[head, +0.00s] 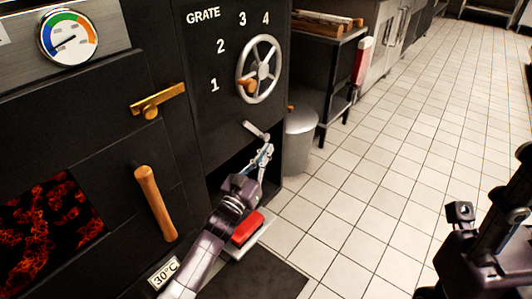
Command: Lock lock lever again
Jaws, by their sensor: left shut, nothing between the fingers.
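A short grey metal lever (255,130) sticks out of the black grate panel, below the handwheel, and slants down to the right. I take it to be the lock lever. My left gripper (267,149) is shut and empty, just below the lever's right end. I cannot tell whether its fingertips touch the lever. A brass latch bar (160,99) sits nearly level on the stove door to the left.
A spoked handwheel (260,70) is above the lever, beside numbers. A wooden door handle (155,203) and glowing coals (45,220) are at left. A grey bin (301,140) stands right of the panel.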

